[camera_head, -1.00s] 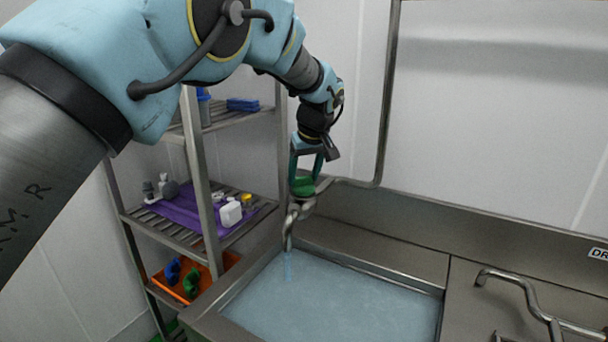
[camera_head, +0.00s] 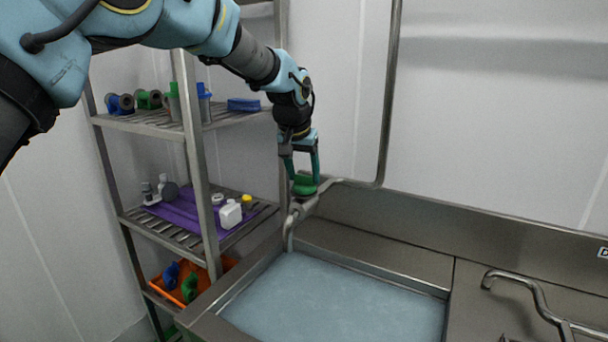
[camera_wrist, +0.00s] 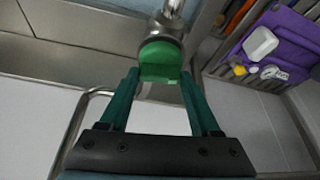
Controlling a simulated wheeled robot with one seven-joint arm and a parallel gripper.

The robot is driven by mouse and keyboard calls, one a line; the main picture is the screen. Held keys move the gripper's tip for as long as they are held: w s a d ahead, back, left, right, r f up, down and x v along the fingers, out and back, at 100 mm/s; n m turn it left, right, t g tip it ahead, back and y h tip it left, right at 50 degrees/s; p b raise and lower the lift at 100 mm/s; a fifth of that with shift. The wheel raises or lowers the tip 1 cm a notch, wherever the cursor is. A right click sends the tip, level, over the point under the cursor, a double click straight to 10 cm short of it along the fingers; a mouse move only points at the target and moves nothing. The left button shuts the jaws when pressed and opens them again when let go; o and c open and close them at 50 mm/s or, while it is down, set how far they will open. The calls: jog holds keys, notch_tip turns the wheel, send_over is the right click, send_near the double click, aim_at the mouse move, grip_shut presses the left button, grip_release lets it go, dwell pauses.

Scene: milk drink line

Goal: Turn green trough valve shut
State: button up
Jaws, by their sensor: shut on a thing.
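The green trough valve (camera_head: 304,187) sits on the steel pipe above the left end of the trough (camera_head: 372,262). My gripper (camera_head: 303,176) comes down on it from above, with its two teal fingers on either side of the green handle. In the wrist view, the handle (camera_wrist: 160,62) lies between the fingertips (camera_wrist: 160,76), and my gripper is shut on it. The spout (camera_head: 290,236) points down into the trough, which holds bluish water. No stream shows below the spout now.
A steel rack (camera_head: 192,150) stands left of the trough, close to my arm. It carries a purple mat (camera_head: 180,212) with small containers, a blue block (camera_head: 243,105) and an orange tray (camera_head: 212,276). Another bent pipe (camera_head: 535,296) rises at the right.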

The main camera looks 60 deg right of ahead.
jog(key=shift+m+g, duration=0.4)
jog(key=shift+m, duration=0.6)
jog(key=o, duration=1.4)
jog(key=b+v, duration=0.3)
jog(key=v, duration=0.7)
jog(key=shift+a+r, duration=0.2)
jog(key=shift+r, duration=0.15)
